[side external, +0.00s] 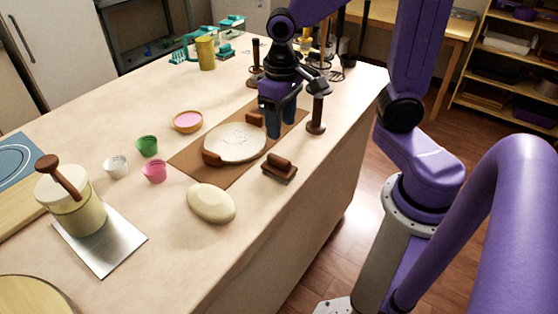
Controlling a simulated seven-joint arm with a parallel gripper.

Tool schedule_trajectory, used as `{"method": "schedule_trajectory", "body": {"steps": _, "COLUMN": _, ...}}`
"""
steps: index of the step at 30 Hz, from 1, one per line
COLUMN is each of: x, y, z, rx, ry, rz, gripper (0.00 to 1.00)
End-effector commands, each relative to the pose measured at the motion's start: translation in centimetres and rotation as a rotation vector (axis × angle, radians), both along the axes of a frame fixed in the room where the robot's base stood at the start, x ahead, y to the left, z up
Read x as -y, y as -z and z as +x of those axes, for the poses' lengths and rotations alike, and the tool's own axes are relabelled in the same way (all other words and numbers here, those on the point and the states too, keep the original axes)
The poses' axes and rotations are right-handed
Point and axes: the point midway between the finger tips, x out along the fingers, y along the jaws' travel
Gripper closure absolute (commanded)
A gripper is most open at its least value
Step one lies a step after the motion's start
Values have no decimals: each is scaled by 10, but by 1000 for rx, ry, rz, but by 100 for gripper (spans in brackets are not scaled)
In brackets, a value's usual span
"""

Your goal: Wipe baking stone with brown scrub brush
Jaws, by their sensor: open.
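The baking stone (236,140) is a round cream disc with brown grips at its sides, and dark specks or scratches show on its top. It lies flat on a brown mat (205,170). A brown object that looks like the scrub brush (279,169) lies on the counter just right of the mat, apart from the stone. My gripper (281,124) points down beyond the stone's far right side, over the far part of the mat. Its dark blue fingers are apart, with nothing seen between them. I cannot tell its exact height.
A brown upright post (316,115) stands close right of my gripper. A pale oval object (211,203) lies nearer the front. An orange bowl with pink contents (188,121) and small cups (147,146) sit left. A jar (75,208) stands on a metal sheet (110,250).

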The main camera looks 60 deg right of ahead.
Motion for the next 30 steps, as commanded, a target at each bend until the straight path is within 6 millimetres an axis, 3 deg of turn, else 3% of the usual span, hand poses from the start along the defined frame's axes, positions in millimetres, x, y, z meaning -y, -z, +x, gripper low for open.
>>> {"method": "schedule_trajectory", "body": {"steps": 10, "x": 3, "y": 13, "z": 8, "rx": -4, "ry": 59, "rz": -2, "gripper": 47}}
{"method": "schedule_trajectory", "body": {"steps": 30, "x": 3, "y": 91, "z": 7, "rx": -4, "ry": 57, "rz": -2, "gripper": 47}}
